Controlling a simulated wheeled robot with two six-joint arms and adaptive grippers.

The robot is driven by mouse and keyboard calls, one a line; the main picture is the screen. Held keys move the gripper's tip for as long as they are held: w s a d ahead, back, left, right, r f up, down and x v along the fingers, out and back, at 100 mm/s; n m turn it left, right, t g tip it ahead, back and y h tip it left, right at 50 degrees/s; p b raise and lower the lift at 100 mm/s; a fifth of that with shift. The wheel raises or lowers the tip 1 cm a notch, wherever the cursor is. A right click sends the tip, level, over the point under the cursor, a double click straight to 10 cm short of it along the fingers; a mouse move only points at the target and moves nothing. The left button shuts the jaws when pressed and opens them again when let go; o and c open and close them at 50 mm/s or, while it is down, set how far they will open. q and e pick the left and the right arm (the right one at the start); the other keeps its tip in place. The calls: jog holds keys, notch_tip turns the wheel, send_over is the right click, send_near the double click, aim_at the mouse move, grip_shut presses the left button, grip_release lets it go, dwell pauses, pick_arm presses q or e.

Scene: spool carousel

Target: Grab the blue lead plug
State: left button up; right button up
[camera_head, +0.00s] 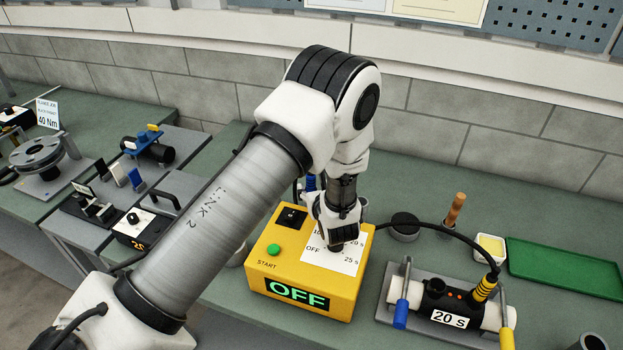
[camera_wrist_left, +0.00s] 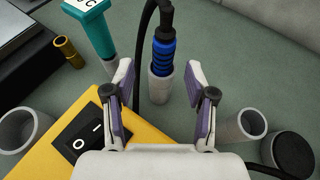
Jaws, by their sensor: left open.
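The blue lead plug (camera_wrist_left: 163,57) has ribbed blue sides and a black cable end, and it stands in a pale grey cylindrical holder (camera_wrist_left: 160,86) in the left wrist view. In the head view a bit of blue (camera_head: 310,182) shows behind the yellow box, mostly hidden by my arm. My left gripper (camera_head: 338,226) is over the yellow box in the head view. In the left wrist view its two fingers (camera_wrist_left: 160,100) are spread, one on each side of the plug's holder, with nothing gripped. My right gripper is not in view.
The yellow control box (camera_head: 283,262) reads OFF and has a black rocker switch (camera_wrist_left: 84,142). A teal-handled tool (camera_wrist_left: 94,32) stands left of the plug. An empty grey cup (camera_wrist_left: 245,125) is to the right. A clamped tube heater (camera_head: 447,303) with a yellow plug lies right of the box.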

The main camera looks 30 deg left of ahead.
aim_at(313, 184)
pick_arm(q)
jog(key=x, duration=0.4)
jog(key=shift+w+d+f+p, duration=0.1)
jog(key=shift+w+d+p, duration=0.15)
jog(key=shift+p, duration=0.1)
jog(key=shift+s+r, duration=0.2)
jog(key=shift+s, duration=0.1)
grip_shut()
